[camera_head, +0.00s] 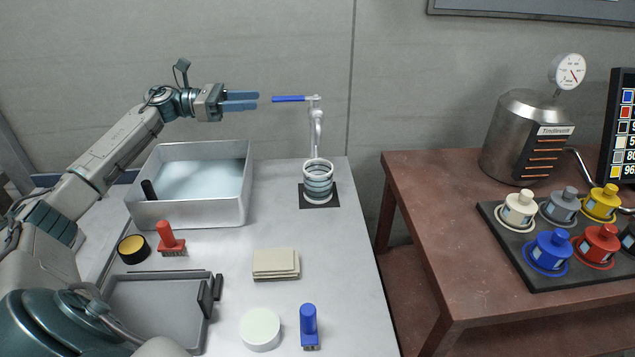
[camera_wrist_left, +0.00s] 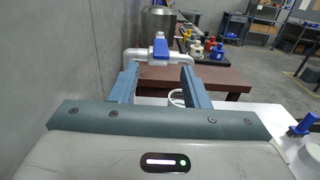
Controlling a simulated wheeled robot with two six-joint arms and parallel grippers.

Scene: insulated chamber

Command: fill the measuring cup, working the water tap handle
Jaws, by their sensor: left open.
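The water tap (camera_head: 317,130) rises at the back of the white table, with a blue handle (camera_head: 289,99) pointing left from its top. The measuring cup (camera_head: 318,180), clear with pale rings, stands upright under the tap on a dark square pad (camera_head: 327,200); its water level cannot be told. My left gripper (camera_head: 258,101) is open and empty, just left of the handle's free end and apart from it. In the left wrist view the blue handle (camera_wrist_left: 160,46) lies ahead, between the two fingers (camera_wrist_left: 160,75). The cup's rim (camera_wrist_left: 176,98) shows partly below. My right gripper is not in view.
A metal basin (camera_head: 195,215) stands left of the cup. A grey tray (camera_head: 150,305), red and blue brushes (camera_head: 309,325), a round pale block (camera_head: 260,328) and tan pads (camera_head: 275,264) lie in front. A brown table (camera_head: 430,220) stands right. The wall is close behind.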

